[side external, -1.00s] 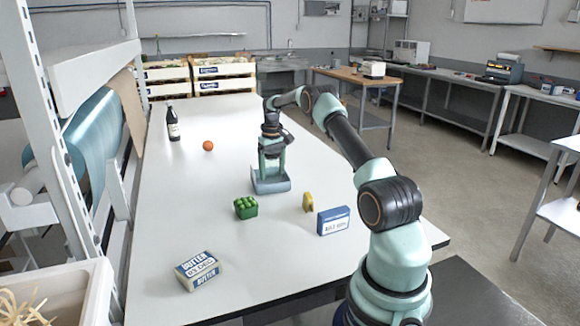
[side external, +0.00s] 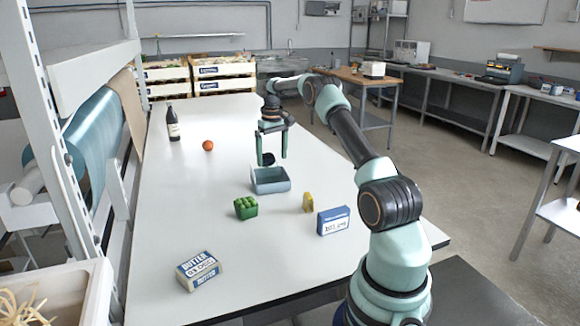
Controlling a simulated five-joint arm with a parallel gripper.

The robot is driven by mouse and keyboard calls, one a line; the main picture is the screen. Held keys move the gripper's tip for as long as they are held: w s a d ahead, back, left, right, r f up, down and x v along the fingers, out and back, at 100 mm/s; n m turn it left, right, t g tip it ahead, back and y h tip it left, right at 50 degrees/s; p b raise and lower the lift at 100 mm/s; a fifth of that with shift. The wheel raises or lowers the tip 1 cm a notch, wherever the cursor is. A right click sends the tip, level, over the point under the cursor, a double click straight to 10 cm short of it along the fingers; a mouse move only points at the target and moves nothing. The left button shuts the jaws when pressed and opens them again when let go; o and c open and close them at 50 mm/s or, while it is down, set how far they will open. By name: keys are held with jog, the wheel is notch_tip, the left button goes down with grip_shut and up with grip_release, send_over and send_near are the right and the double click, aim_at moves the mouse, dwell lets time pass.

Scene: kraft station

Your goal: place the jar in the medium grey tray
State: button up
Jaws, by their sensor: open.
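The grey tray (side external: 271,186), blue-grey and open-topped, stands on the white table near its middle. My gripper (side external: 272,161) is above the tray's back part, fingers pointing down and spread apart. A small dark rounded thing (side external: 269,158) shows between the fingers, at the tray's back edge. It may be the jar, but it is too small to be sure, and I cannot tell whether it is inside the tray or behind it. No other jar can be made out.
A green carton (side external: 246,208), a yellow piece (side external: 308,202) and a blue-white box (side external: 333,221) stand in front of the tray. A butter box (side external: 198,270) lies at front left. A dark bottle (side external: 173,125) and an orange ball (side external: 208,146) are at back left. The left middle is clear.

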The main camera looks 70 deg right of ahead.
notch_tip(320, 180, up, 6)
jog(key=a+r+n+t, duration=0.1)
jog(key=a+r, duration=0.5)
jog(key=a, duration=0.5)
jog(key=a+r+n+t, duration=0.15)
jog(key=a+r, duration=0.35)
jog(key=a, duration=0.6)
jog(key=s+a+f+n+t, duration=0.1)
jog(key=s+a+f, duration=0.1)
jog(key=s+a, duration=0.4)
jog(key=s+a+f+n+t, duration=0.1)
jog(key=s+a+f+n, duration=0.1)
jog(key=s+a, duration=0.5)
jog(key=a+f, duration=0.1)
jog(key=a, duration=0.4)
jog(key=shift+a+t, duration=0.15)
jog(key=shift+t, duration=0.2)
